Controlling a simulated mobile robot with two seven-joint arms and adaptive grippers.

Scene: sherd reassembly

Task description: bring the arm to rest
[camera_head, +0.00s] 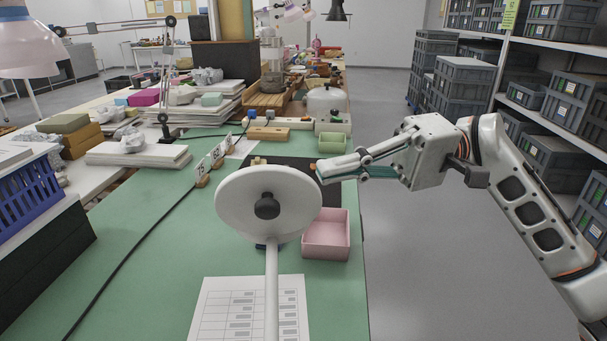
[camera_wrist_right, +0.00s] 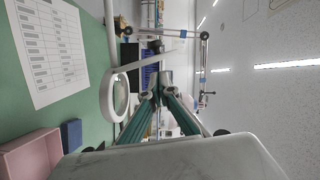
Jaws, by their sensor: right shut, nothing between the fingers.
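My right gripper (camera_head: 322,172) is shut and empty. It reaches in from the right, above the right edge of the green table (camera_head: 150,225), close to the round white lamp head (camera_head: 240,205) that stands in front. In the right wrist view the closed fingers of the right gripper (camera_wrist_right: 157,92) point away from the camera, with the lamp's white ring (camera_wrist_right: 107,97) to their left. My left gripper is not in view. The lamp head hides part of the dark mat (camera_head: 290,165) behind it.
A pink tray (camera_head: 340,235) lies below my right gripper, at the table's right edge. A green box (camera_head: 331,143) stands behind it. A printed sheet (camera_head: 215,310) lies in front. Numbered markers (camera_head: 216,156) stand left of the mat. Shelves with grey crates (camera_head: 460,95) are at the right; the floor between is clear.

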